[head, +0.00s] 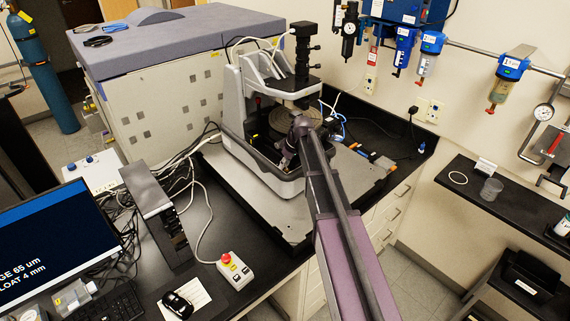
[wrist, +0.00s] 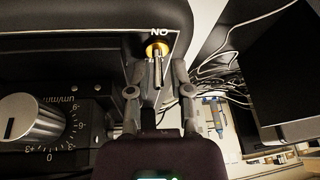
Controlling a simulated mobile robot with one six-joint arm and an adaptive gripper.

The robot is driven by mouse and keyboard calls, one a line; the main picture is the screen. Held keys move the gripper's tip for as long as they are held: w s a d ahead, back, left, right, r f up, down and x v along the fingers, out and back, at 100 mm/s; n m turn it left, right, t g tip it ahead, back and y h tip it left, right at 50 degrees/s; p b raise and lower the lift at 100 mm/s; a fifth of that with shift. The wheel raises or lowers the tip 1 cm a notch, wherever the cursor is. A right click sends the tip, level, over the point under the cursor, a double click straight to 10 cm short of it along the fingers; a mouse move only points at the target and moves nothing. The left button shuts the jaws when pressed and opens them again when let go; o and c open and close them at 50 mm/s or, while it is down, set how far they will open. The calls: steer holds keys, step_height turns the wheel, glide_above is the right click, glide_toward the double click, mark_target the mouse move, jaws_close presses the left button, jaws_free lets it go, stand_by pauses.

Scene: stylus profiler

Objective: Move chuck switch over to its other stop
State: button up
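The chuck switch (wrist: 157,68) is a small silver lever on a gold collar, set in a dark panel under white letters that read "NO" in the wrist view. Its lever points down in that picture. My gripper (wrist: 156,76) is open, with one finger on each side of the lever and a visible gap to both. Whether the fingertips reach the lever's depth I cannot tell. In the head view my arm reaches to the stylus profiler (head: 233,100), and the arm's end hides the switch there.
A silver dial knob (wrist: 32,121) on a black block is left of the gripper in the wrist view. Loose cables (wrist: 215,72) hang to the right. In the head view, a control box with a red button (head: 234,270) and a black unit (head: 155,212) stand on the bench.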

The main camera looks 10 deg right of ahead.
steer(key=shift+d, duration=0.1)
stand_by(0.3)
steer(key=shift+s+d+f+t+y+b, duration=0.15)
steer(key=shift+s+t+y+b, duration=0.2)
steer(key=shift+t+b, duration=0.35)
steer(key=shift+s+d+t+y+b, duration=0.1)
steer(key=shift+s+t+y+b, duration=0.05)
steer(key=shift+t+y+b, duration=0.65)
steer(key=t+y+b, duration=0.1)
steer(key=b, duration=0.1)
steer(key=t+y+b, duration=0.1)
steer(key=t+b, duration=0.1)
steer(key=b, duration=0.1)
steer(key=s+t+y+b, duration=0.1)
steer(key=t+b, duration=0.1)
steer(key=shift+d+n+b, duration=0.3)
steer(key=shift+n+b, duration=0.1)
